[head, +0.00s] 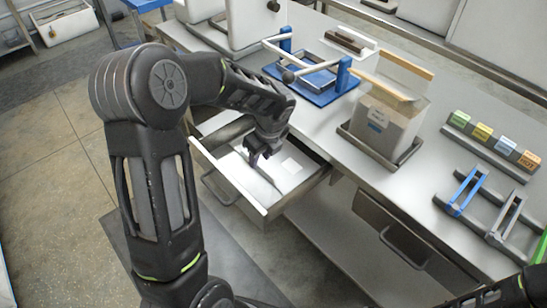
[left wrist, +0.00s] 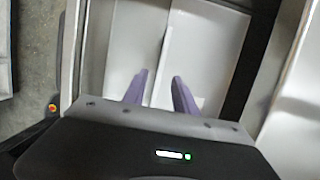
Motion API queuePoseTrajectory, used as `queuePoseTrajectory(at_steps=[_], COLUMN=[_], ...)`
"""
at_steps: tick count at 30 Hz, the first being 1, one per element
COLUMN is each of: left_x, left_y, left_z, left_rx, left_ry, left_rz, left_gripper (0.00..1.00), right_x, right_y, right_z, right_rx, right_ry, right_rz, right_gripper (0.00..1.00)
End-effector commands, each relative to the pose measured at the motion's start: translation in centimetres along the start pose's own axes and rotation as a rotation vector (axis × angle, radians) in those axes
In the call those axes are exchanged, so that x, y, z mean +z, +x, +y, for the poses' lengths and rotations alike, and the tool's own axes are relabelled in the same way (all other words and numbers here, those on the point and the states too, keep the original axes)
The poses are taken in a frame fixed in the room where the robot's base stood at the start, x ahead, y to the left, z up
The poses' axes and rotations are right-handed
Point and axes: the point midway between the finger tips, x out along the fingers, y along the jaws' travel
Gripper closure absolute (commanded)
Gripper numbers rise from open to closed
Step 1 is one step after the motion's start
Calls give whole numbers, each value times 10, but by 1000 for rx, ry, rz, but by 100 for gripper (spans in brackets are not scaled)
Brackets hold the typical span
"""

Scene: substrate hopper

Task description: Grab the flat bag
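An open drawer (head: 258,208) juts out from the steel bench and holds flat white shapes. The flat white bag (head: 284,181) lies in it, its outline faint against the pale drawer floor; a small lighter square (head: 291,166) shows on it. In the left wrist view two pale flat panels (left wrist: 207,50) lie side by side with a thin seam between them; I cannot tell whether they are one bag or two. My left gripper (head: 262,168) reaches down into the drawer over the bag. My right gripper is out of view.
The drawer's walls stand close around my left gripper. On the bench are a blue frame press (head: 312,84), an open box-like hopper (head: 385,118) on a tray, a row of coloured blocks (head: 492,140) and blue and grey clips (head: 463,192). A shut drawer (head: 398,235) is at right.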

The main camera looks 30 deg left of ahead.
Motion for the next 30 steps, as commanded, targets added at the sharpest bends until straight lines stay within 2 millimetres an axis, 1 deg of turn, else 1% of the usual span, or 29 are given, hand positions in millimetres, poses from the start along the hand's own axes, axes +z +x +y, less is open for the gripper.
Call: queuePoseTrajectory(at_steps=[1,3,7,25,30], left_x=[0,1,1,1,1], left_y=[9,20,30,31,31], left_z=[1,1,1,0,0], left_rx=[4,4,1,0,0], left_ry=[1,-1,0,-1,-1], left_rz=[1,1,0,0,0], left_gripper=[66,66,66,66,79], right_x=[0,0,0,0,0], right_y=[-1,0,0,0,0], right_z=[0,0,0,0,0], right_rx=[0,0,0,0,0], right_ry=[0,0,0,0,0], right_rz=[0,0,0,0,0], right_gripper=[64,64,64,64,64])
